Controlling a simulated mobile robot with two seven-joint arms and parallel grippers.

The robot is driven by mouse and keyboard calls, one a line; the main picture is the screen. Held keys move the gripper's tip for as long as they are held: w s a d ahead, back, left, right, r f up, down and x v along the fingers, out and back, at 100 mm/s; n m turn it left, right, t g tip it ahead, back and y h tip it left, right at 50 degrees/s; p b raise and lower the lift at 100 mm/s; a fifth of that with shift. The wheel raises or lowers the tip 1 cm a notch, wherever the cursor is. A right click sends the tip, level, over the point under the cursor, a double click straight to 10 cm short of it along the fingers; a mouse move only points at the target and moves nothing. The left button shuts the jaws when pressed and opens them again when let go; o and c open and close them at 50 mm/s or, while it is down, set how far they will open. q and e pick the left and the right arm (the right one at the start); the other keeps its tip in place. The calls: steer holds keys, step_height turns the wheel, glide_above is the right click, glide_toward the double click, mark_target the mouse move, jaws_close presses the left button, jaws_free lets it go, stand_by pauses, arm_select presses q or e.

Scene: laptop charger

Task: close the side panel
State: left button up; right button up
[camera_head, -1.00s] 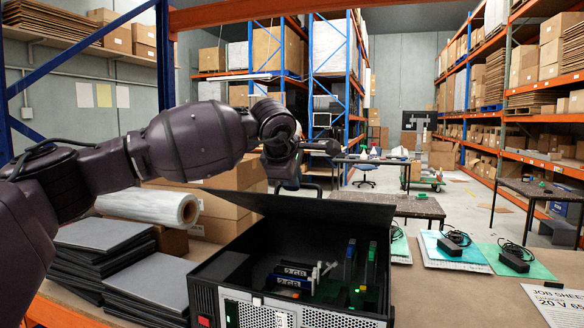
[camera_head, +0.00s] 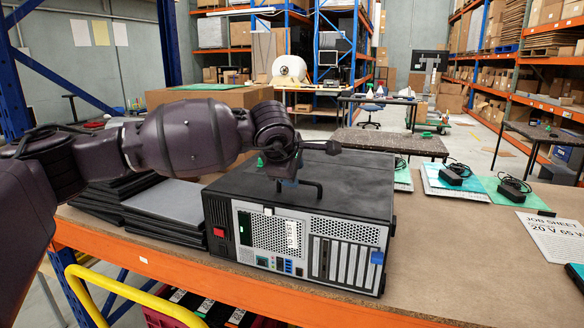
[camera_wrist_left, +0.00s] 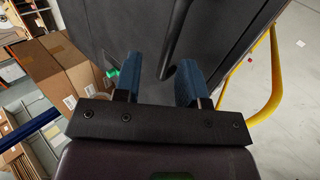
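The black side panel (camera_head: 340,180) lies flat across the top of the computer case (camera_head: 300,240); I see no gap along the edge facing me. The case's insides are hidden. A dark handle (camera_head: 312,187) stands on the panel near its front edge. My left gripper (camera_head: 287,182) is pointed down beside the handle, low over the panel. In the left wrist view, its two blue fingers (camera_wrist_left: 160,62) are spread apart, with the panel (camera_wrist_left: 125,25) beyond them. The handle bar (camera_wrist_left: 177,40) runs near the right finger; I cannot tell whether they touch. My right gripper is not in view.
Flat dark slabs (camera_head: 165,210) are stacked left of the case. Chargers (camera_head: 455,174) on coloured mats and a job sheet (camera_head: 555,238) lie to the right. A yellow rail (camera_head: 130,290) stands in front, below.

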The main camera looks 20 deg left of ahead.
arm_select(q)
steer(key=p+v, duration=0.1)
steer(key=v, duration=0.9)
steer(key=shift+s+r, duration=0.25)
steer(key=shift+s, duration=0.1)
stand_by(0.3)
